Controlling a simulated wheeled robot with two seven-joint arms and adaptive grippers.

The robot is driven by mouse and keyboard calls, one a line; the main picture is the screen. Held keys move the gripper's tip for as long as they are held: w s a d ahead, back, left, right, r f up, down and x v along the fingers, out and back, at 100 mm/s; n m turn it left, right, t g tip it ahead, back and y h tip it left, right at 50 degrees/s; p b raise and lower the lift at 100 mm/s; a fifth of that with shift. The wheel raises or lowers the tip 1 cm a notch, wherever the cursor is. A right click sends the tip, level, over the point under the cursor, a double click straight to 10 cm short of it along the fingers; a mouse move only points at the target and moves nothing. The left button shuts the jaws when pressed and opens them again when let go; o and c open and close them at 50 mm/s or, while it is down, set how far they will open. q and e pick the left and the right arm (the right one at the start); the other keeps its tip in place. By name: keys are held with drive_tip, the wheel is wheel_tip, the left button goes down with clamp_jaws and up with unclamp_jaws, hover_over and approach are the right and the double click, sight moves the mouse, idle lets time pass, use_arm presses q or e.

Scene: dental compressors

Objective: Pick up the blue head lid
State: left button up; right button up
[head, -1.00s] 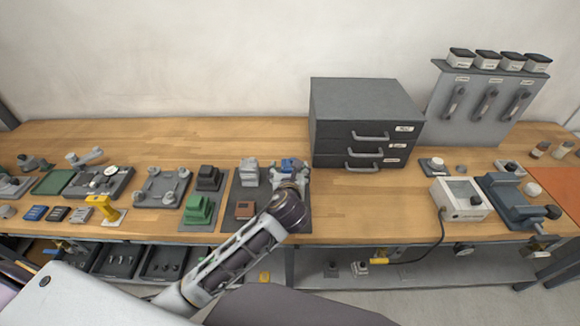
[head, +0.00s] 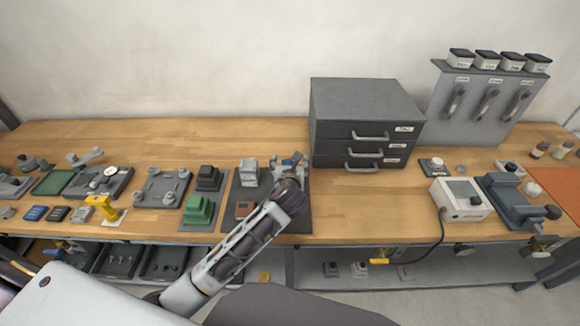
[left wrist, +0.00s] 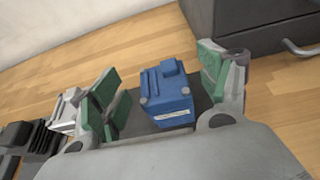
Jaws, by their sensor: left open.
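The blue head lid (left wrist: 167,95) is a blocky blue part with a white label on its side. In the left wrist view it lies on a dark mat (left wrist: 135,126) between the two green-padded fingers of my left gripper (left wrist: 158,87). The fingers are open, with space on both sides of the lid. My right gripper is not in view.
A grey block (head: 249,173) and a brown block (head: 243,208) share the mat. A green block (head: 199,209) and a black block (head: 208,178) stand to the left. The dark drawer cabinet (head: 365,125) rises close behind to the right. Bare wood lies right of the mat.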

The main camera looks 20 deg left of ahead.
use_arm(q)
drive_tip(key=shift+w+a+f, duration=0.15)
drive_tip(key=shift+w+f, duration=0.1)
drive_tip(key=shift+w, duration=0.2)
drive_tip(key=shift+c, duration=0.3)
drive_tip(key=c, duration=1.1)
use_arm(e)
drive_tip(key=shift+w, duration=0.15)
use_arm(q)
drive_tip(key=shift+r, duration=0.25)
wheel_tip(320, 180, up, 10)
drive_tip(key=shift+f+p, duration=0.15)
drive_tip(key=shift+p, duration=0.35)
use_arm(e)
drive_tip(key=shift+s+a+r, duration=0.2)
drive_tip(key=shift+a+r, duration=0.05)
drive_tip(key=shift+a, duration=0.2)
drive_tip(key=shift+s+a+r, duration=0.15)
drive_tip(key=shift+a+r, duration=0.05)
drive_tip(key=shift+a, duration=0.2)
